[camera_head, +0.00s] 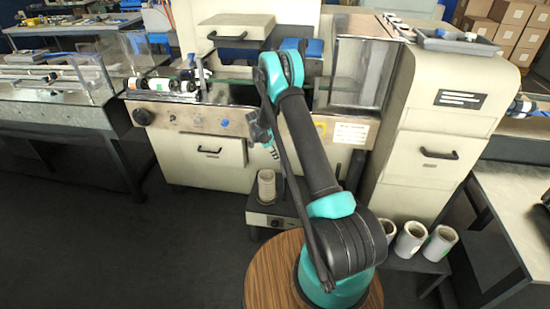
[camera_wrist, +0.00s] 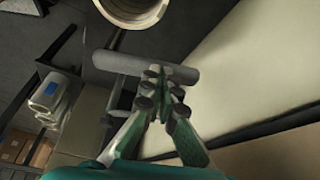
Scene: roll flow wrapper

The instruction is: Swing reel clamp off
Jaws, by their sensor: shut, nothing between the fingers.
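My gripper (camera_wrist: 163,76) is shut, its fingertips together, in front of a grey rounded bar (camera_wrist: 120,63) in the wrist view. The bar may be the reel clamp's handle. The fingertips overlap it in the picture; I cannot tell whether they touch it. A round pale reel or roll (camera_wrist: 128,12) is cut off by the top edge of the wrist view, just above the bar. In the head view my gripper (camera_head: 274,150) hangs in front of the machine, above a pale roll (camera_head: 267,186) on a low unit (camera_head: 257,216). The clamp cannot be made out there.
The cream machine front (camera_head: 205,170) stands close behind my arm. Several pale rolls, one of them here (camera_head: 440,242), stand on a low bench at the right. A pale panel (camera_wrist: 225,70) fills the right of the wrist view. The dark floor (camera_head: 120,240) at left is clear.

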